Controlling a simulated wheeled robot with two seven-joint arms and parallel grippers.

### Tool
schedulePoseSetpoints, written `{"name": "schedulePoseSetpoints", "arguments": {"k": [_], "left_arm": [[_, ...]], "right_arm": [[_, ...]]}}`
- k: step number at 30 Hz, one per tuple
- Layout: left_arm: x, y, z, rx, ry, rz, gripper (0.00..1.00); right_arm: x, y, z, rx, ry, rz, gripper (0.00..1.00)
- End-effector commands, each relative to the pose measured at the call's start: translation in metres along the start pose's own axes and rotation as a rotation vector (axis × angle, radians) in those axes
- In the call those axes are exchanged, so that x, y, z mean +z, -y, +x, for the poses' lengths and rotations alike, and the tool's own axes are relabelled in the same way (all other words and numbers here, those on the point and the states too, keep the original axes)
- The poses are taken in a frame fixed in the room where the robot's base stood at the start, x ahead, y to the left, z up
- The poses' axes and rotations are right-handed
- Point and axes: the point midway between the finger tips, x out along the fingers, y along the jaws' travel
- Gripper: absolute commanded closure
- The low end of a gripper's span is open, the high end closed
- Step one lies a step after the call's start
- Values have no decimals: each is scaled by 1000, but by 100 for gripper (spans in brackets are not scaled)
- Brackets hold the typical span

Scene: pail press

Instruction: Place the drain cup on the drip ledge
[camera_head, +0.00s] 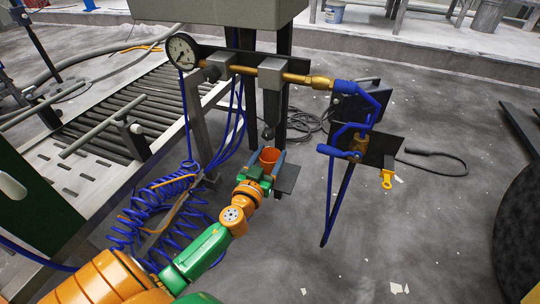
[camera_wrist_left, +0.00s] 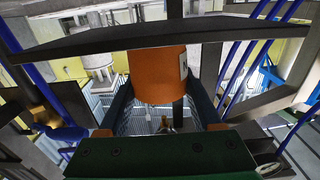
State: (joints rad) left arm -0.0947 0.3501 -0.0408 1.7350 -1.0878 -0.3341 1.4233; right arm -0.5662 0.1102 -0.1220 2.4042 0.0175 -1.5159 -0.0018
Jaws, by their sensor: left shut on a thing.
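The drain cup (camera_head: 269,156) is a small orange cup, upright with its mouth up in the head view. My left gripper (camera_head: 263,166) is shut on it, with one dark blue finger on each side. In the left wrist view the cup (camera_wrist_left: 158,75) sits between the fingers and has a small pale label. A dark flat plate, which looks like the drip ledge (camera_head: 289,180), shows beside and below the cup under the nozzle. In the wrist view a dark plate (camera_wrist_left: 90,42) crosses at the cup's edge. I cannot tell whether they touch. My right gripper is not in view.
Blue coiled hose (camera_head: 150,205) lies left of my arm. Open floor (camera_head: 400,230) lies at right.

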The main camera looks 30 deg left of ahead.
Motion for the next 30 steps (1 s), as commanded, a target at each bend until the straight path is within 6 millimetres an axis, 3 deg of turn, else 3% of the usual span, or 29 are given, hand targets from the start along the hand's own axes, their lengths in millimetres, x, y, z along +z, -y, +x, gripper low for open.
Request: {"name": "schedulePoseSetpoints", "arguments": {"k": [5, 6, 9, 17, 21, 28, 30], "left_arm": [[1, 0, 0, 0, 0, 0, 95], [1, 0, 0, 0, 0, 0, 26], [1, 0, 0, 0, 0, 0, 4], [1, 0, 0, 0, 0, 0, 4], [-3, 0, 0, 0, 0, 1, 4], [2, 0, -64, -2, 5, -2, 4], [4, 0, -86, -2, 5, -5, 4]], "right_arm": [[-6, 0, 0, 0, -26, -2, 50], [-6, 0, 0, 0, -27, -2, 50], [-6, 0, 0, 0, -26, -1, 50], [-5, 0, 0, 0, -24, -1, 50], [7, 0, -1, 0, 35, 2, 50], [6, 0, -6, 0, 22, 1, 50], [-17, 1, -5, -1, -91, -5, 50]]}}
